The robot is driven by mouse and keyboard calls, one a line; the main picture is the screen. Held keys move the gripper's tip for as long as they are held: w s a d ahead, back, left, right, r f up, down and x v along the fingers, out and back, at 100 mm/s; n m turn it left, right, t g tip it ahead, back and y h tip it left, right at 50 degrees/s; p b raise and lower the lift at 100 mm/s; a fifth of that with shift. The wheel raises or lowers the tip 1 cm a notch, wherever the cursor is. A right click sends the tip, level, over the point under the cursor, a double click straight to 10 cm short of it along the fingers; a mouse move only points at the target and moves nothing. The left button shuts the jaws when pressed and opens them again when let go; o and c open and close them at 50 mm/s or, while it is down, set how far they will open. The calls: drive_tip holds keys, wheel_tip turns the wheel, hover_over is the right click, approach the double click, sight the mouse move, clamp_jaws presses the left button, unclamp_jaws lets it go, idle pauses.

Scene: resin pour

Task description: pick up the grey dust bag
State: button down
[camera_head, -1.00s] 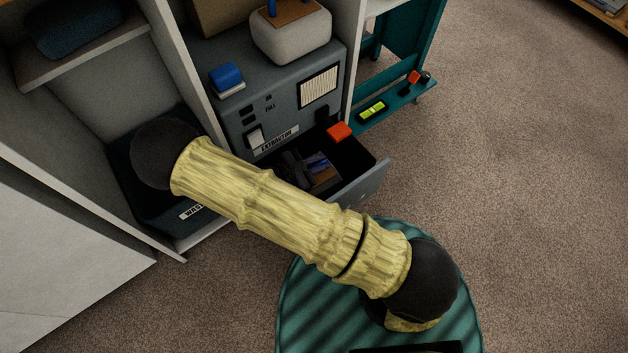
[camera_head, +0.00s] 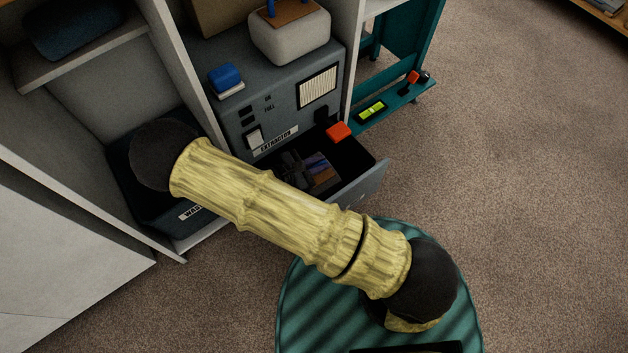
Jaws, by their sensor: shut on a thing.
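The open drawer (camera_head: 368,187) of the grey extractor (camera_head: 232,110) holds a small greyish-brown thing with a bluish patch, which I take for the grey dust bag (camera_head: 322,178). My gripper (camera_head: 296,172) is a dark shape down inside the drawer, against the left side of this thing. It is shut on the bag, though the fingertips are hard to make out in the shadow. My yellow-sleeved arm crosses in front and hides the near left part of the drawer and part of the gripper.
An orange-red block (camera_head: 338,131) sits by the drawer's back right. A pale container (camera_head: 290,38) and a blue-topped item (camera_head: 226,77) rest on the extractor. Carpet at the right is clear.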

drive_tip(key=shift+r, duration=0.1)
drive_tip(key=shift+r+p, duration=0.55)
drive_tip(key=shift+p, duration=0.3)
drive_tip(key=shift+s, duration=0.1)
drive_tip(key=shift+s+a+p, duration=1.3)
drive_tip(key=shift+s+p, duration=0.15)
wheel_tip(320, 180, up, 14)
drive_tip(key=p, duration=0.7)
